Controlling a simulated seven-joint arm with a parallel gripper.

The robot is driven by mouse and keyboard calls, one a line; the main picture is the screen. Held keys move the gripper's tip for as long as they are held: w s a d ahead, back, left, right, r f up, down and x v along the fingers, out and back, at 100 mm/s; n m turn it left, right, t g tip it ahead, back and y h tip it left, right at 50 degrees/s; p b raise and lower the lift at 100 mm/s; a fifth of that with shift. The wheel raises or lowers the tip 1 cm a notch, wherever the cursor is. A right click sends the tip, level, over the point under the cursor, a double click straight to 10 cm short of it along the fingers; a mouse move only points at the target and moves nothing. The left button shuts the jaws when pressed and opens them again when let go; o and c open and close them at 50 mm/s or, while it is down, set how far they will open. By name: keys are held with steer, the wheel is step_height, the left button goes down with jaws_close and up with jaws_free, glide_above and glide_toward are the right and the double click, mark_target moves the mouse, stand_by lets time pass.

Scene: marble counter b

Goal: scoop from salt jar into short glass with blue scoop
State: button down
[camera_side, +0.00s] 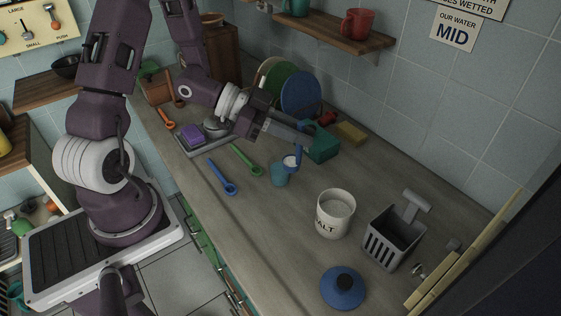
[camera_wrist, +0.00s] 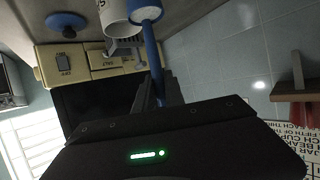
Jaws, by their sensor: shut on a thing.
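My gripper (camera_side: 300,137) is shut on the handle of a blue scoop (camera_side: 298,155), which hangs down from the fingers. The scoop's bowl holds white salt and is at the mouth of a short teal glass (camera_side: 279,178); I cannot tell whether it touches the rim. The inside of the glass is hidden. The white salt jar (camera_side: 333,222) stands open to the right, with white salt inside. In the wrist view, the blue scoop (camera_wrist: 152,45) runs up from my gripper (camera_wrist: 155,97), its bowl white inside, beside the salt jar (camera_wrist: 116,22).
A blue lid (camera_side: 343,289) lies near the front, and a grey slotted basket (camera_side: 393,240) stands right of the jar. Another blue scoop (camera_side: 223,179) and a green scoop (camera_side: 243,158) lie left of the glass. A teal block (camera_side: 323,147) and upright plates (camera_side: 301,92) are behind.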

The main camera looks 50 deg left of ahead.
steer(key=shift+s+a+f+n+t+y, duration=0.25)
steer(key=shift+a+n, duration=0.2)
steer(key=shift+a, duration=0.25)
steer(key=shift+s+a+f+n+t+y, duration=0.1)
steer(key=shift+a+f+n+t+y, duration=0.1)
steer(key=shift+a+n+t+y, duration=0.35)
steer(key=shift+s+a+f+n+t+y, duration=0.1)
steer(key=shift+s+a+f+n, duration=0.15)
steer(key=shift+a, duration=0.55)
steer(key=shift+w+a+r+n+g+h, duration=0.2)
steer(key=shift+w+a+n+g+h, duration=0.3)
steer(key=shift+w+a+n, duration=0.45)
steer(key=shift+w+a+f+n+g+h, duration=0.1)
steer(key=shift+w+a+n+g+h, duration=0.3)
steer(key=shift+w+a+n+g, duration=0.55)
steer(key=shift+w+a+f+n+h, duration=0.2)
steer(key=shift+w+f+n, duration=0.15)
steer(key=shift+f, duration=0.15)
steer(key=shift+w+a+f+n+h, duration=0.2)
steer(key=shift+w+f, duration=0.1)
steer(key=shift+f, duration=0.2)
stand_by(0.5)
steer(key=shift+w+a+f+n+g+h, duration=0.65)
steer(key=shift+w+a+n, duration=0.15)
steer(key=shift+n, duration=0.3)
stand_by(1.4)
